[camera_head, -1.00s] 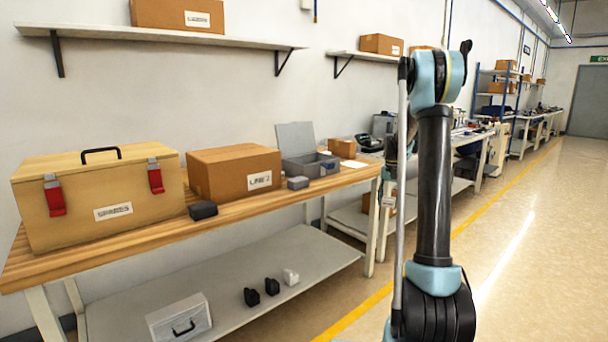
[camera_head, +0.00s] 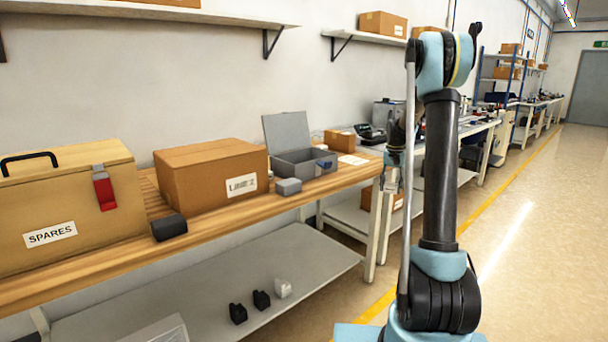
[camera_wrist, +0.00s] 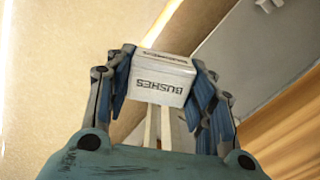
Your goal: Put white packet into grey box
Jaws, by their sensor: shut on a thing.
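The white packet (camera_wrist: 162,80), printed BUSHES, sits between the two fingers of my gripper (camera_wrist: 165,85) in the wrist view. The fingers are shut on its sides, and it is held in the air with floor below. The grey box (camera_head: 304,166) stands open on the wooden bench in the head view, its lid raised at the back. Its inside is mostly hidden. In the head view my gripper hangs partly behind my arm, to the right of the grey box and apart from it; the packet cannot be made out clearly there.
On the bench (camera_head: 100,272) stand a cardboard box (camera_head: 212,178), a wooden SPARES case (camera_head: 75,215), a dark block (camera_head: 169,227) and a small grey block (camera_head: 288,187) before the grey box. A small cardboard box (camera_head: 340,140) stands behind. The floor (camera_head: 540,230) at right is clear.

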